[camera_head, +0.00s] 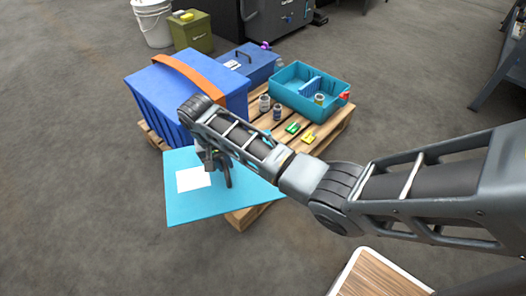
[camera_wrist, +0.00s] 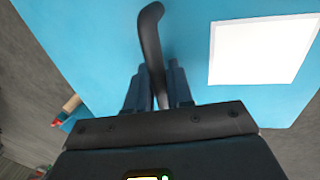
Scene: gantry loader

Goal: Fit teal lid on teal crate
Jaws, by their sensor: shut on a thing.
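The teal lid (camera_head: 190,208) is a flat panel with a white label and a dark handle. My gripper (camera_head: 220,165) is shut on the lid's handle; in the wrist view the two fingers (camera_wrist: 157,85) sit on either side of the dark handle (camera_wrist: 152,45). The lid is in front of the blue box and overlaps the pallet's front corner in the head view. The teal crate (camera_head: 284,98) stands open-topped at the pallet's right rear, apart from the lid. It holds a blue ribbed piece, a jar and something red at its right corner.
The wooden pallet (camera_head: 328,130) also bears a big blue box (camera_head: 150,88) with an orange strap, a smaller blue case (camera_head: 258,66), two small jars, and green and yellow pieces (camera_head: 310,137). A wood-topped surface (camera_head: 378,278) is at the front. Floor to the left is clear.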

